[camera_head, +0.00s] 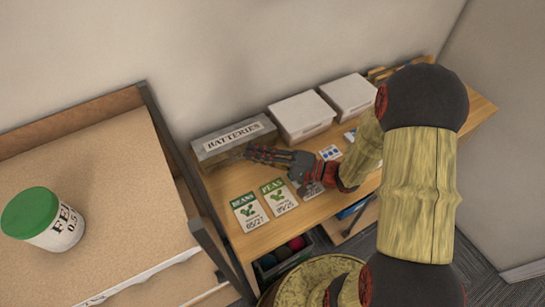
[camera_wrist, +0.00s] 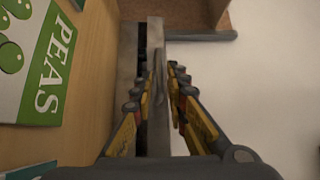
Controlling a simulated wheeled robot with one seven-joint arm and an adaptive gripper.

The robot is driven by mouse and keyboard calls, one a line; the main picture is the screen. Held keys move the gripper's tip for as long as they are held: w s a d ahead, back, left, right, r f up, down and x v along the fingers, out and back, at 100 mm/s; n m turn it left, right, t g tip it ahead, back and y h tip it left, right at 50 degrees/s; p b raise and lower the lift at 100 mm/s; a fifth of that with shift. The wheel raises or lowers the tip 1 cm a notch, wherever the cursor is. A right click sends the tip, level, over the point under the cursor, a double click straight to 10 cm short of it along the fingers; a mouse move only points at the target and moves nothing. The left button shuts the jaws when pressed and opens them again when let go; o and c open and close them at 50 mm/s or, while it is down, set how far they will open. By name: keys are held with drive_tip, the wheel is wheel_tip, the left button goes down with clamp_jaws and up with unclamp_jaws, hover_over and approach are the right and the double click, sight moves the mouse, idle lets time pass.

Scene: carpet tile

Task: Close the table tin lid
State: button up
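The grey tin labelled BATTERIES (camera_head: 233,137) stands at the left back of the wooden table, against the wall. In the head view my gripper (camera_head: 250,153) is at the tin's lower front, reaching in from the right. In the wrist view a thin grey panel (camera_wrist: 158,85) of the tin runs between my two fingers (camera_wrist: 157,80), with a dark gap along its left side. The fingers are apart, one on each side of the panel; firm contact is not visible. Whether this panel is the lid or a wall, and the lid's angle, I cannot tell.
Two white boxes (camera_head: 302,116) (camera_head: 348,97) stand right of the tin. BEANS (camera_head: 249,211) and PEAS (camera_head: 279,197) packets lie in front. A shelf unit with a green-lidded jar (camera_head: 57,227) is at the left. A bin (camera_head: 285,257) with balls sits below the table.

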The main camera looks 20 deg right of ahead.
drive_tip(key=v, duration=1.1)
drive_tip(key=shift+d, duration=0.2)
